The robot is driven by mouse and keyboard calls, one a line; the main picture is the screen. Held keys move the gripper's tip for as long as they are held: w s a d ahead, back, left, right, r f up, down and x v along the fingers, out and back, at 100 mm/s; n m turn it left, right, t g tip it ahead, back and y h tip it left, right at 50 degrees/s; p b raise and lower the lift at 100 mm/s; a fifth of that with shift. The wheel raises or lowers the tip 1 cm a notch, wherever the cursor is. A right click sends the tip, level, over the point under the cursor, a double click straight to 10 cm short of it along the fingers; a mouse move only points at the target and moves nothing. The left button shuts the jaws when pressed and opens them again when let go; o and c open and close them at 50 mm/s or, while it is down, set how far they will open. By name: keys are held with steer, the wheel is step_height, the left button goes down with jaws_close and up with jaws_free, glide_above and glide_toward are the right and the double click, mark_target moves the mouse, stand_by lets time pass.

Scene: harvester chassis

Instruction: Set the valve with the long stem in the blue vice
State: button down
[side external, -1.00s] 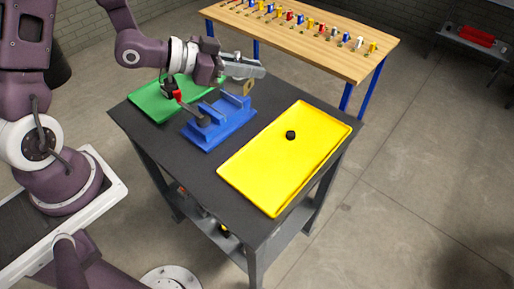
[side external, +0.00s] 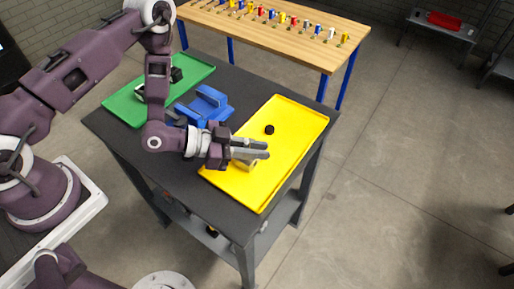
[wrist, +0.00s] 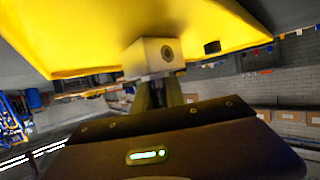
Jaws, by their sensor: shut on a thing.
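My gripper (side external: 262,150) is shut on a tan block (side external: 246,164) above the near-left part of the yellow tray. In the wrist view the tan block (wrist: 155,55) shows a round dark hole in one face. The blue vice (side external: 208,103) stands on the dark table between the two trays, partly behind my arm. Nothing clearly shows in its jaws. Dark and pale parts (side external: 176,75) lie on the green tray, partly hidden by my arm. I cannot tell whether any is the valve with the long stem.
The yellow tray (side external: 304,122) holds a small black round piece (side external: 269,129). The green tray (side external: 125,108) is at the left. A wooden bench (side external: 290,48) with a row of small coloured parts stands behind. Most of the yellow tray is bare.

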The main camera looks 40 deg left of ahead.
steer(key=c, duration=1.4)
jaws_free()
steer(key=shift+f, duration=0.1)
steer(key=shift+r, duration=0.2)
steer(key=v, duration=0.7)
steer(key=shift+s+a+r, duration=0.1)
steer(key=shift+s+a, duration=0.05)
